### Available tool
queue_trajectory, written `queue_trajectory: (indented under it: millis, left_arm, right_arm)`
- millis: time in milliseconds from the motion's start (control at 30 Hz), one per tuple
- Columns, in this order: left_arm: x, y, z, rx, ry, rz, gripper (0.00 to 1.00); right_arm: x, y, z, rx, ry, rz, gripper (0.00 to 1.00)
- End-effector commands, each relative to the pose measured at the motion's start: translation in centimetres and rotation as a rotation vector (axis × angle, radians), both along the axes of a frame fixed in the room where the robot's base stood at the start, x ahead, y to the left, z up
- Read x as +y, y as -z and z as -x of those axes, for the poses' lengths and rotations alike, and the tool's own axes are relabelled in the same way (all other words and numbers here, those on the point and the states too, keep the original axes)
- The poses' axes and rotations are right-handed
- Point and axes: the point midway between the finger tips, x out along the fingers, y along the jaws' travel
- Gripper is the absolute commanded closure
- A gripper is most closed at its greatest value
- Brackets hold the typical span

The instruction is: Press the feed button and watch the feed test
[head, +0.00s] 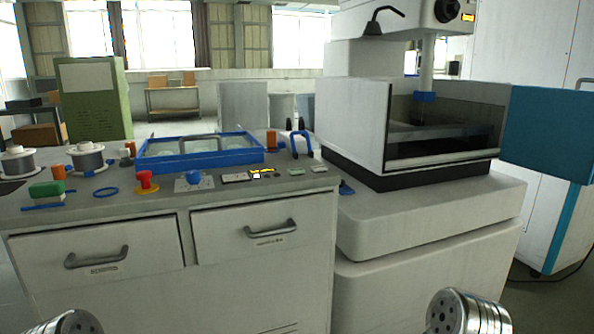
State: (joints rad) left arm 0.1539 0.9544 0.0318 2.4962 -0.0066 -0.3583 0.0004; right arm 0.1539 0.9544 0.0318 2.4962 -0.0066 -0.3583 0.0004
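Controls sit along the front of the grey bench top. A red mushroom button (145,180) stands on a yellow base. To its right a blue knob (193,177) sits on a light plate. Further right are a small white panel (234,177), a dark panel with yellow markings (264,173), and two small pale green pieces, one (296,171) left of the other (319,168). I cannot read which of these is the feed button. Neither gripper shows; only silver rounded parts of my arms enter at the bottom left and bottom right, apart from the bench.
A blue-framed tray (150,163) lies behind the controls. Wire spools (88,160), a green block (46,190) and a blue ring (105,191) lie at left. The white machine (358,130) with an open-fronted work tank stands at right. Drawer handles (97,259) project in front.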

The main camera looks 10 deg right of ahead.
Motion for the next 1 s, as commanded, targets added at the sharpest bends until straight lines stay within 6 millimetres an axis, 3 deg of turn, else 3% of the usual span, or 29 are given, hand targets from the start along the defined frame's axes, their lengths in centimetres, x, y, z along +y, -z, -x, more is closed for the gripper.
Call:
queue_trajectory:
  millis: [33,200,1000]
  left_arm:
    - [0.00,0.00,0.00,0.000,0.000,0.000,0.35]
    - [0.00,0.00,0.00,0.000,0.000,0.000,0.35]
    - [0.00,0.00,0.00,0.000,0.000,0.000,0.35]
  right_arm:
    - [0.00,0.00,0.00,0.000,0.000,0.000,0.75]
    - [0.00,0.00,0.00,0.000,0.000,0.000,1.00]
    - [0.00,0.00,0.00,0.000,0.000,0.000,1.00]
